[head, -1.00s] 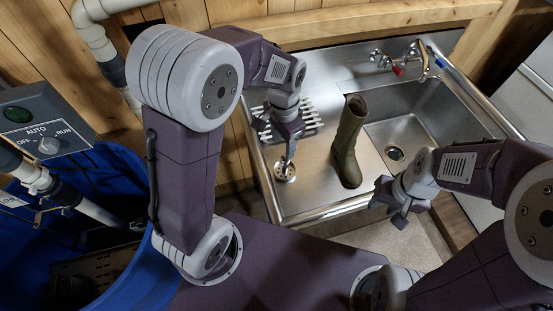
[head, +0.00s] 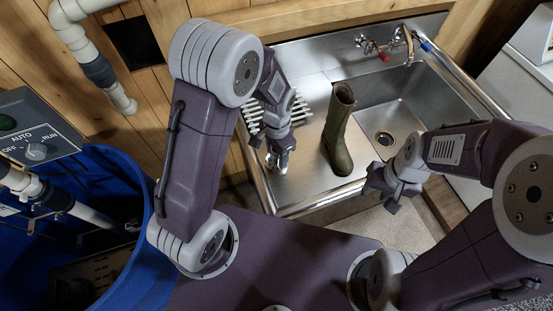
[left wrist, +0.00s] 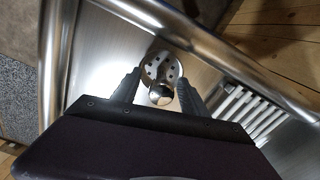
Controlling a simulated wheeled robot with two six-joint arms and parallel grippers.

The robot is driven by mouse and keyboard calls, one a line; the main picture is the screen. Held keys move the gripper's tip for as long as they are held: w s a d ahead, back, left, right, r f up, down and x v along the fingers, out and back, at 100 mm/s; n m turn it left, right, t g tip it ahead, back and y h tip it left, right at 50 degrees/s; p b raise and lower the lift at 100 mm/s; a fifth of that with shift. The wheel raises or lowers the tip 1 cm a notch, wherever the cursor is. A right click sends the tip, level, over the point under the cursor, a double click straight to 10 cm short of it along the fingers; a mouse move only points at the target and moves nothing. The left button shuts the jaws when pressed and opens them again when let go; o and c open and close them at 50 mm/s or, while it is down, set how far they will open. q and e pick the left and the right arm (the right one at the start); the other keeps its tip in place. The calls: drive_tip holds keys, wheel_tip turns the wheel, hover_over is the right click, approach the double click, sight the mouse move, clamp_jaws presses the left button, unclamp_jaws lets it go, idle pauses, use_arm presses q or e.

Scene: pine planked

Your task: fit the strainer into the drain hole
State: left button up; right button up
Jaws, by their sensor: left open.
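The strainer (left wrist: 162,68) is a round metal disc with holes and a shiny knob, lying on the sink's drainboard. In the head view the strainer (head: 273,164) is partly hidden by my left gripper (head: 281,157). In the left wrist view my left gripper (left wrist: 158,84) is open, with one finger on each side of the knob; I see no contact. The drain hole (head: 384,139) is a dark ringed opening in the basin floor, right of the boot, and is uncovered. My right gripper (head: 383,197) looks open and empty, in front of the sink's front rim.
A green rubber boot (head: 338,132) stands upright on the drainboard between the strainer and the basin (head: 405,95). A white slatted rack (head: 300,110) lies behind my left gripper. The tap (head: 405,42) is at the back wall. A blue tub (head: 120,180) stands at the left.

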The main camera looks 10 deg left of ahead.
use_arm(q)
clamp_jaws()
drive_tip(key=shift+a, duration=0.1)
drive_tip(key=shift+r, duration=0.55)
wheel_tip(320, 180, up, 3)
drive_tip(key=w+d+r, duration=0.7)
drive_tip(key=w, duration=0.1)
drive_tip(key=shift+w+d+p, duration=0.3)
drive_tip(key=shift+d, duration=0.1)
